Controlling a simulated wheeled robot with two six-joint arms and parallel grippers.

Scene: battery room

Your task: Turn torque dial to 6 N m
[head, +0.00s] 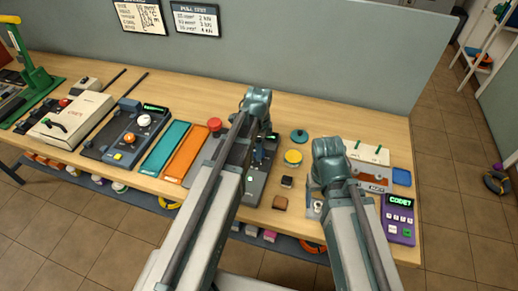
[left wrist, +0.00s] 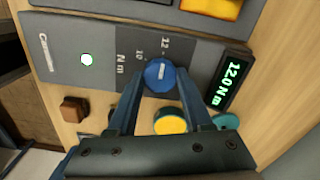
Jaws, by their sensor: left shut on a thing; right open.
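The torque dial (left wrist: 162,75) is a round blue knob with a white mark, on a grey torque tester (left wrist: 75,58). The tester's green display (left wrist: 228,83) reads 12.0 N m in the left wrist view. Scale numbers 10 and 12 show beside the dial; the rest is out of sight or covered. My left gripper (left wrist: 160,78) is shut on the dial, one finger on each side. In the head view the tester (head: 256,188) is partly hidden behind my left arm. My right gripper (head: 328,167) is over the bench to the right, its fingers hidden.
A yellow-topped round item (head: 293,157) and a teal round item (head: 299,136) stand right of the tester. A brown block (head: 280,203) lies near the front edge. A purple meter (head: 398,220) is at the right. Orange (head: 186,153) and teal trays lie left.

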